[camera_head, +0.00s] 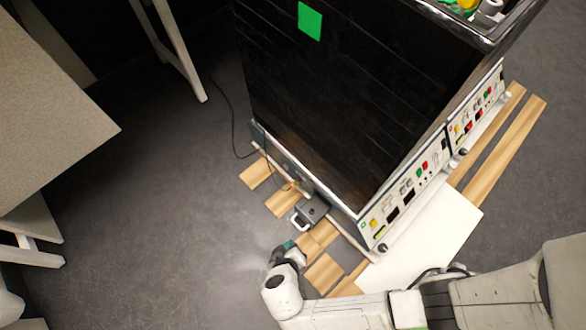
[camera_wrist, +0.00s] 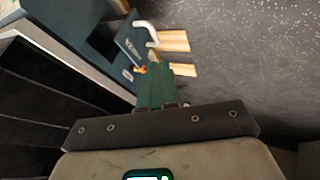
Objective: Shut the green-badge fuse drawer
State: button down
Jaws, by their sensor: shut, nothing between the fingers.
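The dark fuse drawer (camera_head: 313,209) sticks out from the low side of the black bioreactor cabinet (camera_head: 340,100), near its front corner. Its white loop handle (camera_head: 296,221) faces out over the floor. In the wrist view the drawer (camera_wrist: 128,46) and its handle (camera_wrist: 147,31) lie just beyond my fingertips. A green badge (camera_head: 311,21) is on the cabinet's black face. My gripper (camera_head: 284,248) is shut and empty, in front of the handle and a little below it in the head view. Its green fingers (camera_wrist: 155,82) are together in the wrist view, with no clear contact with the drawer.
Wooden slats (camera_head: 322,272) lie under the cabinet and reach past it. Control panels (camera_head: 405,197) with knobs line its front side, above a white sheet (camera_head: 430,230). A black cable (camera_head: 232,125) runs at the left. Grey floor (camera_head: 170,210) is clear left of my gripper.

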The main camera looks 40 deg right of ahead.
jog(key=b, duration=0.5)
send_near(303, 218)
notch_tip(303, 218, down, 5)
jog(key=w+a, duration=0.2)
jog(key=d, duration=0.3)
jog(key=shift+s+d+r, duration=0.15)
jog(key=shift+r, duration=0.1)
jog(key=shift+d+r, duration=0.1)
jog(key=shift+d, duration=0.3)
jog(key=d, duration=0.9)
jog(key=shift+d, duration=0.2)
